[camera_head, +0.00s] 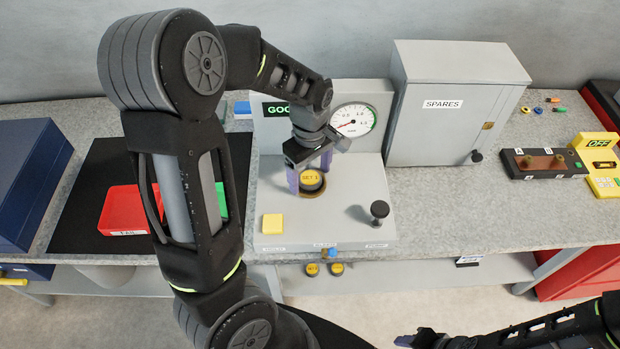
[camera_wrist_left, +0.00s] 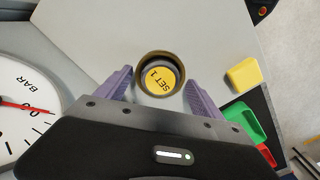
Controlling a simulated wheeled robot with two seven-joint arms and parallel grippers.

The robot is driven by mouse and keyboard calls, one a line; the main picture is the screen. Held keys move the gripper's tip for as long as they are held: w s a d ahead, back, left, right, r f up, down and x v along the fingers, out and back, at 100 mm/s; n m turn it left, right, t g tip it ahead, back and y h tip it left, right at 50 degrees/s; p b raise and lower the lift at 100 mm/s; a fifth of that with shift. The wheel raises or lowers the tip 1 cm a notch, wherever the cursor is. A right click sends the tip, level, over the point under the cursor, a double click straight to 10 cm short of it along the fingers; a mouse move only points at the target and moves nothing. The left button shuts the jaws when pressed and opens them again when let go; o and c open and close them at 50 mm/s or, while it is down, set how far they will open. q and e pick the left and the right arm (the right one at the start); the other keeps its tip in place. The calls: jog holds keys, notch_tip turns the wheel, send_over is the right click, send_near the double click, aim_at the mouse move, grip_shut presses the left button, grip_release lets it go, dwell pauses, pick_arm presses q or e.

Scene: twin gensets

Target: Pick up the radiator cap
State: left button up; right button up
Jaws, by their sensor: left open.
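The radiator cap (camera_head: 312,181) is round and dark with a yellow top reading "SET 1". It sits in a brass-coloured ring on the grey tester with the pressure gauge; the cap also shows in the left wrist view (camera_wrist_left: 160,79). My left gripper (camera_head: 309,182) is over the tester with its purple fingers open, one on each side of the cap; it shows in the left wrist view too (camera_wrist_left: 160,90). I cannot tell whether the fingers touch the cap. My right gripper (camera_head: 420,338) is low at the bottom edge, partly cut off, away from the cap.
The tester carries a gauge (camera_head: 354,119), a yellow button (camera_head: 273,224) and a black pump knob (camera_head: 379,209). A grey SPARES cabinet (camera_head: 440,125) stands behind right. A red tray (camera_head: 122,211) lies left on a black mat. Two yellow-topped caps (camera_head: 324,269) show below the bench edge.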

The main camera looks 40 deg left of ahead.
dwell(0.6)
pick_arm(q)
jog(key=c, duration=1.5)
